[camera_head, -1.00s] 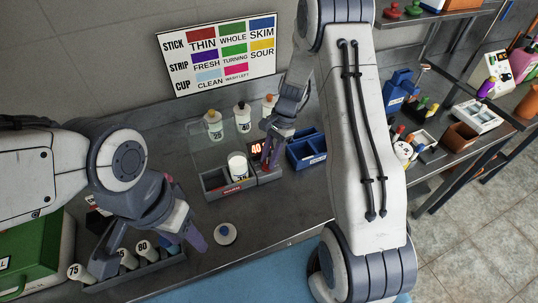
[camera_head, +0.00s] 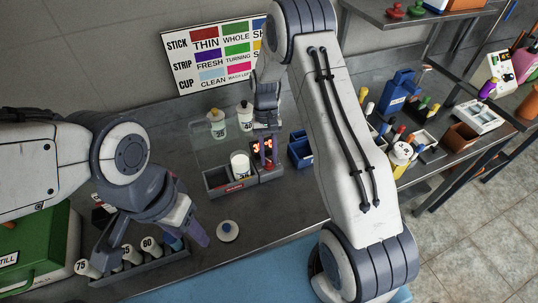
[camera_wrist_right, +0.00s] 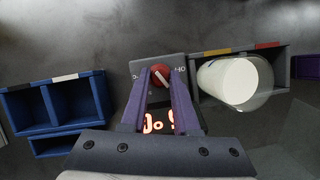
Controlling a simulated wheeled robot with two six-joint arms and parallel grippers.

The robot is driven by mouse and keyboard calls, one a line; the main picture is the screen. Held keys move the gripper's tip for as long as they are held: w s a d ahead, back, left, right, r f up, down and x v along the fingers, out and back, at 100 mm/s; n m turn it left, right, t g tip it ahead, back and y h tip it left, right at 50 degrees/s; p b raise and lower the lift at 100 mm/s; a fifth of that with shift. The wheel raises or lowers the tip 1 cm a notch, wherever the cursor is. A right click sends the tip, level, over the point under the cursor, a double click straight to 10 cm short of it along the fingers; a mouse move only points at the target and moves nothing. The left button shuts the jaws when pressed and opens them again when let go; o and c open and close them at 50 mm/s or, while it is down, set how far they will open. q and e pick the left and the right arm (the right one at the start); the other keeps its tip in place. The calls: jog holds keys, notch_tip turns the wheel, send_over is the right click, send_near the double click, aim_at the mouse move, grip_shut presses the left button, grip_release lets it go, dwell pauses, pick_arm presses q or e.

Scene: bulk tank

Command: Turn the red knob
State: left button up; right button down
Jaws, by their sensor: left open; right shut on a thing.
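The red knob (camera_wrist_right: 160,73) sits on a small grey box with a scale mark on each side. It carries a white pointer line, tilted in the right wrist view. My right gripper (camera_wrist_right: 161,82) has its purple fingers on both sides of the knob and is shut on it. In the head view the right gripper (camera_head: 265,150) reaches down over the box, and its fingers partly cover the lit red display (camera_head: 259,146). The digits are hard to read. My left gripper (camera_head: 190,228) is open and empty, low over the bench at the left.
A white cup (camera_head: 240,165) stands in the dark tray (camera_head: 212,181) beside the knob box. Blue bins (camera_head: 298,154) are on the other side. Bottles (camera_head: 216,122) stand behind.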

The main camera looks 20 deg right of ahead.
jog(key=n+h, duration=0.1)
jog(key=n, duration=0.1)
jog(key=n+h, duration=0.1)
jog(key=n, duration=0.2)
jog(key=shift+a+n, duration=0.2)
jog(key=shift+n, duration=0.1)
jog(key=n+h, duration=0.1)
jog(key=n, duration=0.2)
jog(key=n+t+h, duration=0.1)
jog(key=n, duration=0.2)
jog(key=shift+s+a+p, duration=0.1)
jog(key=shift+a+p, duration=0.05)
jog(key=shift+p, duration=0.15)
jog(key=c, duration=0.7)
grip_release()
jog(key=shift+o, duration=0.2)
